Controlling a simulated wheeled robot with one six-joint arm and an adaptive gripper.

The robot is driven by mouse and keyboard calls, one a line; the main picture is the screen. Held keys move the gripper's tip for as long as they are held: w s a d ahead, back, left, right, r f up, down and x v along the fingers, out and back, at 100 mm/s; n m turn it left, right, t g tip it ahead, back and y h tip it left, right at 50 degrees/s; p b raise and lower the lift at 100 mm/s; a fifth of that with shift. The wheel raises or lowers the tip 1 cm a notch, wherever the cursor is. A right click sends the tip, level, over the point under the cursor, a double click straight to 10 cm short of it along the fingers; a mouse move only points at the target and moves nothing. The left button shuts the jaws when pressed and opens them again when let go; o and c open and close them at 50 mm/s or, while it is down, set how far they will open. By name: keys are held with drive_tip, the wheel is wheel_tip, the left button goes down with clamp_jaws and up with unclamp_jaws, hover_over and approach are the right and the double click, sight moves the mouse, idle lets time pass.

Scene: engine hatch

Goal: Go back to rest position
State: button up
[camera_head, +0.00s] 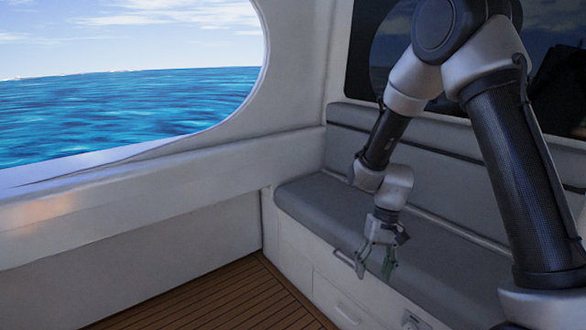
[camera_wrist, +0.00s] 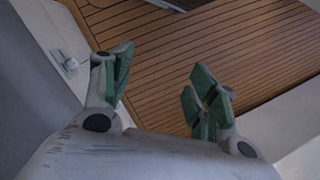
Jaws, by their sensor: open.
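My gripper (camera_head: 375,264) hangs at the end of my arm with its fingers pointing down, in front of the grey bench. Its jaws are apart and nothing is between them. In the wrist view my gripper (camera_wrist: 158,85) shows its green finger pads spread, with the wooden floor (camera_wrist: 155,45) behind them. No engine hatch can be made out in either view.
The grey cushioned bench (camera_head: 320,200) runs along the right, with white drawers (camera_head: 335,295) below its seat. A white wall (camera_head: 130,260) with a large window onto the sea stands at left. The wooden floor (camera_head: 230,302) is clear where visible.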

drive_tip(key=s+d+r+t, duration=0.2)
drive_tip(key=s+d+r, duration=0.3)
drive_tip(key=r, duration=0.4)
drive_tip(key=s+d+r+t+h, duration=0.1)
drive_tip(key=s+d+r+t, duration=0.1)
drive_tip(key=s+d+r, duration=0.3)
drive_tip(key=s+d+r+t, duration=0.3)
drive_tip(key=s+d+r, duration=0.2)
drive_tip(key=r, duration=0.8)
drive_tip(key=s, duration=0.3)
drive_tip(key=shift+s+r+h, duration=0.3)
drive_tip(key=shift+s+h, duration=0.05)
drive_tip(key=shift+h, duration=0.05)
drive_tip(key=shift+d, duration=0.1)
drive_tip(key=shift+c, duration=0.2)
